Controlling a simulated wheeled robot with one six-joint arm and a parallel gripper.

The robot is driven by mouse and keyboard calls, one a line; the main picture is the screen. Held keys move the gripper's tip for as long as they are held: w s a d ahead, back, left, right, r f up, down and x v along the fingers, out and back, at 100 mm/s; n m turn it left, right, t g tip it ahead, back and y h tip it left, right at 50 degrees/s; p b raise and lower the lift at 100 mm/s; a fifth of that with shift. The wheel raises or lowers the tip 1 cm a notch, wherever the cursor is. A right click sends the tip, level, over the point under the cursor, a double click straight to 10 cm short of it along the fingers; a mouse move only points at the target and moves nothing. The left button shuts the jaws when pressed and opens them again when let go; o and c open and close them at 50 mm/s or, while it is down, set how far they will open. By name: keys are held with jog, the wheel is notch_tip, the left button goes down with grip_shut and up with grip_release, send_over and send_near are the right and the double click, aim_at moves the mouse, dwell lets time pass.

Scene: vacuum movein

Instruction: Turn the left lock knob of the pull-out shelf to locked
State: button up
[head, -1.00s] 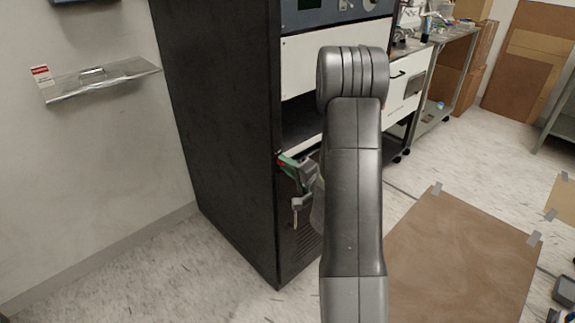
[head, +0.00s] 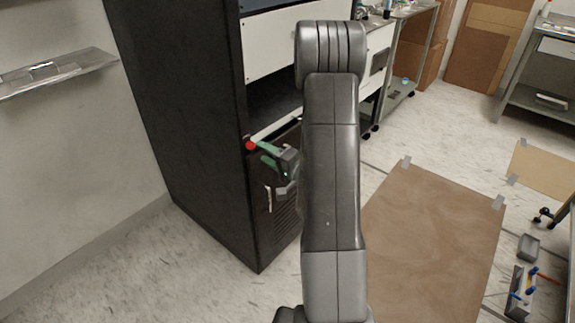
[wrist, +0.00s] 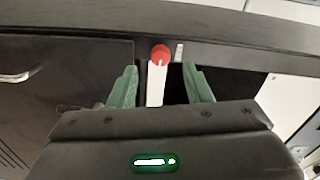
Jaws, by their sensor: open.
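The left lock knob (head: 250,145) is red and round, at the left end of the pull-out shelf's white front (head: 275,129) on the black cabinet. In the wrist view the knob (wrist: 160,53) appears between and just beyond my fingertips, with a white strip running down from it. My gripper (head: 263,153) has green fingers and is open. In the wrist view its fingers (wrist: 160,68) stand apart on either side of the white strip, with gaps to it; I see no contact with the knob. The knob's pointer direction is too small to read.
The cabinet's side wall (head: 180,120) stands left of the shelf. A silver door handle (wrist: 16,77) shows below it. A small pale mark (wrist: 179,52) sits beside the knob. A brown floor sheet (head: 425,240) lies to the right, and a wall ledge (head: 55,72) is at left.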

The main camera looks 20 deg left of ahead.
aim_at(253, 146)
jog(key=v, duration=0.9)
jog(key=shift+s+d, duration=0.15)
jog(key=shift+d, duration=0.2)
jog(key=shift+a, duration=0.1)
jog(key=x, duration=1.3)
jog(key=shift+a, duration=0.15)
jog(key=shift+r, duration=0.15)
